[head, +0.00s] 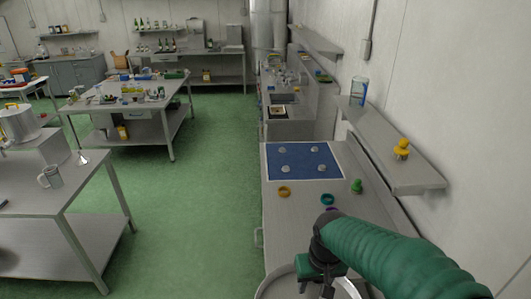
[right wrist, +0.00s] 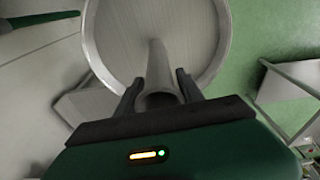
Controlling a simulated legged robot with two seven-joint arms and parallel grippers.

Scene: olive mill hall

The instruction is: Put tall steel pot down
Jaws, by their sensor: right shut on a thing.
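The tall steel pot (head: 281,287) shows only as a round rim and part of its inside at the bottom edge of the head view; the frame cuts off the rest. In the right wrist view the pot (right wrist: 118,38) is a wide round steel vessel with a bar-like handle. My right gripper (right wrist: 157,90) is shut on this handle, one finger on each side. In the head view the gripper (head: 322,270) is over the pot. I cannot tell whether the pot's base touches the counter. My left gripper is not in view.
A wall shelf (head: 400,165) overhangs on the right. Green floor (head: 205,190) lies open on the left.

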